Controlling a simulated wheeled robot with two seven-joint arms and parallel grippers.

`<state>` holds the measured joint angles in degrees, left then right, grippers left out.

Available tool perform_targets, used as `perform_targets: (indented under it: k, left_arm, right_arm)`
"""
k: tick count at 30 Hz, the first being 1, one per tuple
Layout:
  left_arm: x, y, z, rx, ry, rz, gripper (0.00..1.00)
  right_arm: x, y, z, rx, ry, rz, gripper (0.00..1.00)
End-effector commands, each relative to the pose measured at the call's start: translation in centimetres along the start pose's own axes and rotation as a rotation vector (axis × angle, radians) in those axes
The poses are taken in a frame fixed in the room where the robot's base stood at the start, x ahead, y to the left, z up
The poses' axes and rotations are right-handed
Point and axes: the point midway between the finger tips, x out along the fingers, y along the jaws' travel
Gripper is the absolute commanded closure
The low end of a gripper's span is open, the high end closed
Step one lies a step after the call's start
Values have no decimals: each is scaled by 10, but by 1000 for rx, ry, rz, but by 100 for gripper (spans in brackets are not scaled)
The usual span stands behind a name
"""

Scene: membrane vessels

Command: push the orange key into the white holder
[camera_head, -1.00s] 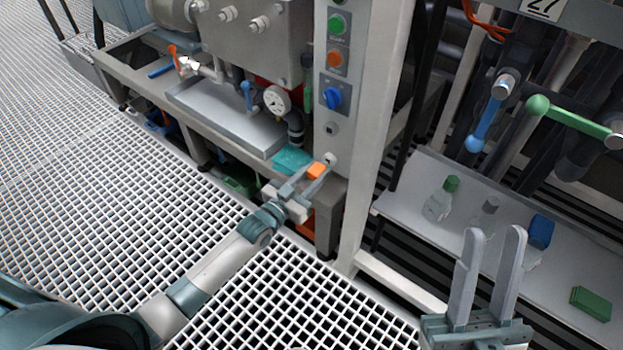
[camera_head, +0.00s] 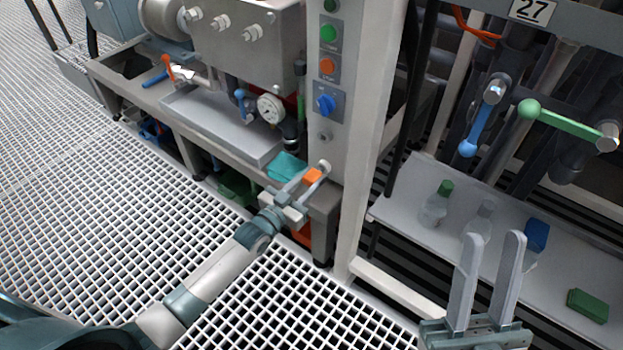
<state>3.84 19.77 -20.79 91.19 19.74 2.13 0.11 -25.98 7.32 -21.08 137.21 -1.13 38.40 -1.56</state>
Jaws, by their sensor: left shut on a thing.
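The orange key (camera_head: 313,177) is a small orange block at the tips of my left gripper (camera_head: 309,180), beside the grey control post. My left gripper is shut on it. The white holder (camera_head: 324,166) is a small pale round piece low on the post, just up and right of the key. I cannot tell whether the key touches it. My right gripper (camera_head: 493,238) is open and empty at the lower right, its two fingers apart in front of the shelf.
The post (camera_head: 327,120) carries green, orange and blue controls. A teal cloth (camera_head: 286,167) lies on the bench edge left of the key. A pale shelf (camera_head: 400,205) holds bottles and a green box (camera_head: 588,305). The grating floor (camera_head: 150,220) is clear.

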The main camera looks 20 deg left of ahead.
Motion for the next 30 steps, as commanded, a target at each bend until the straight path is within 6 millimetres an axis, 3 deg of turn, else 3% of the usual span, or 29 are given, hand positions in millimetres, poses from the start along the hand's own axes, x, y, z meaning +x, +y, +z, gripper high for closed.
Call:
perform_targets:
  k: [30]
  left_arm:
    - [0,0,-1,0,0,0,100]
  right_arm:
    - [11,0,-7,-2,18,-4,69]
